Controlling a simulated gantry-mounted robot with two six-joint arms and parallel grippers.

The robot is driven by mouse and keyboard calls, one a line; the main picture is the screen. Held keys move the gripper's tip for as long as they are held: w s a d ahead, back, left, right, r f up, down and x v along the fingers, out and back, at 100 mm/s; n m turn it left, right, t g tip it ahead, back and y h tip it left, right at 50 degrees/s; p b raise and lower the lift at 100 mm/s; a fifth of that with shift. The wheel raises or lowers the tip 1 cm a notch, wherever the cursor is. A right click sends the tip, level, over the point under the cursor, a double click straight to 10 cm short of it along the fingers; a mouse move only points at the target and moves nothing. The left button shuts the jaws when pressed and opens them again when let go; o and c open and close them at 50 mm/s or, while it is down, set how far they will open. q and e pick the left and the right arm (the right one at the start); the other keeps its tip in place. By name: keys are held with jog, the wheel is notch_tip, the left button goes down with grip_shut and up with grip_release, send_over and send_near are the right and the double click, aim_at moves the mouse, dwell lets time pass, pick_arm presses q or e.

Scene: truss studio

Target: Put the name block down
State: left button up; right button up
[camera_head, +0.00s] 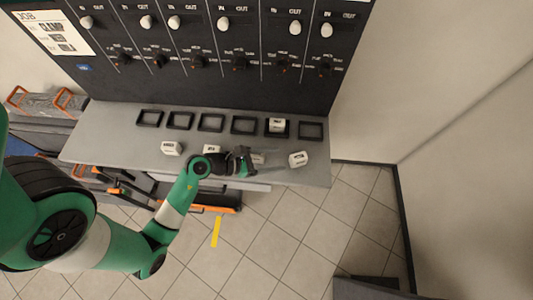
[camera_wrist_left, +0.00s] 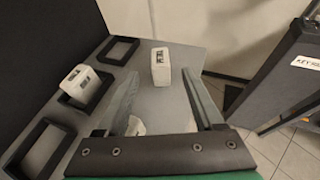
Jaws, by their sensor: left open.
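Several white blocks with dark lettering are on the grey shelf, too small to read, so I cannot tell which is the name block. One block (camera_head: 277,125) sits in a black frame; it also shows in the left wrist view (camera_wrist_left: 79,81). Another block (camera_head: 298,159) stands on the bare shelf at the right, beyond my fingertips in the left wrist view (camera_wrist_left: 161,66). My left gripper (camera_head: 247,161) is open over the shelf's front part. A white block (camera_wrist_left: 135,126) lies below it, partly hidden by the gripper. My right gripper is not in view.
A row of black square frames (camera_head: 243,125) lies along the back of the shelf; all but one look empty. Another block (camera_head: 171,148) stands at the left. A dark panel (camera_head: 215,65) with switches and knobs rises behind.

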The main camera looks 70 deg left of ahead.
pick_arm(q)
jog(key=v, duration=0.3)
jog(key=shift+s, duration=0.1)
